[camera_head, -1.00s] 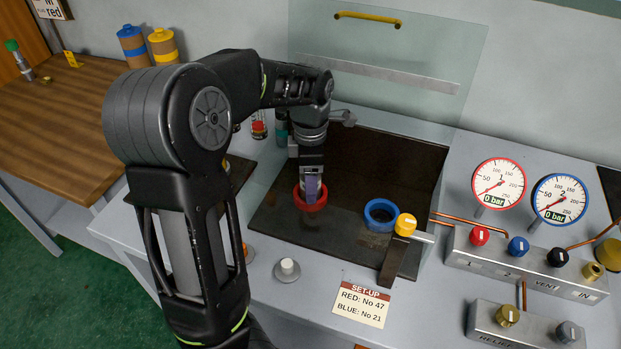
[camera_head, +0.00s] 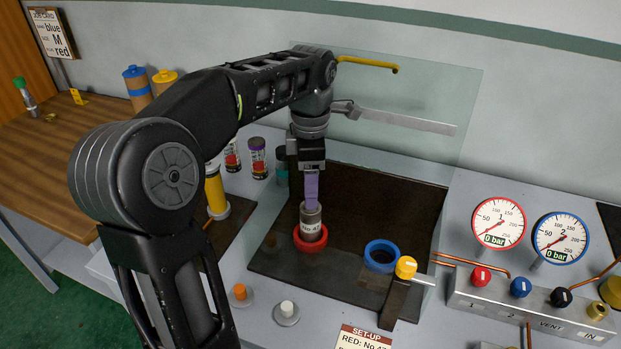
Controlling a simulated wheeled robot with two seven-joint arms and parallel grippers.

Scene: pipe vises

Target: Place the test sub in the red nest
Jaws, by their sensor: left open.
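The test sub (camera_head: 312,223) is a grey cylinder marked "No 47". It stands upright in the red nest (camera_head: 310,243), a red ring on the dark plate. My left gripper (camera_head: 312,198) points down with its purple fingers at the sub's top end. It is open, and the sub rests in the nest below it. Whether the fingertips still overlap the sub's top edge is hard to tell. The blue nest (camera_head: 381,256) is a blue ring to the right, and it looks empty. My right gripper is not in view.
A clear shield (camera_head: 420,95) with a yellow handle (camera_head: 368,63) stands behind my left wrist. A yellow-knobbed clamp (camera_head: 405,268) sits right of the blue nest. Gauges (camera_head: 499,223) and a valve block are at right. Small canisters (camera_head: 257,158) stand behind my arm.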

